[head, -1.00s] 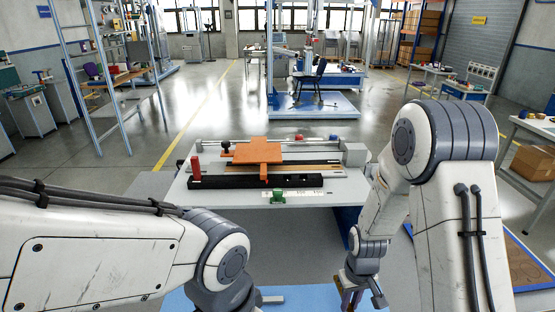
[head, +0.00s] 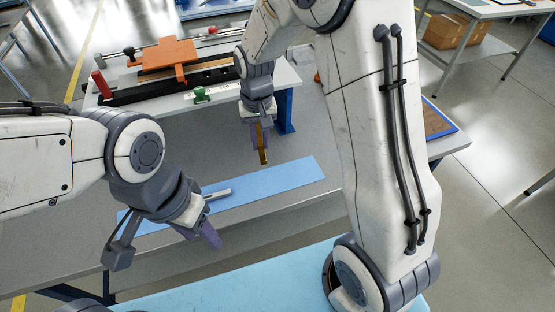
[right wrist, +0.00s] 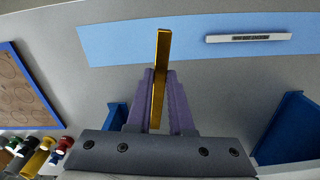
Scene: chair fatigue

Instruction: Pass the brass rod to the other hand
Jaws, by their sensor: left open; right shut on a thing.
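A grey bar (head: 218,194) lies on the mat, close to my left gripper. A fixture with an orange plate (head: 163,57) and a green part (head: 202,95) stands at the back.

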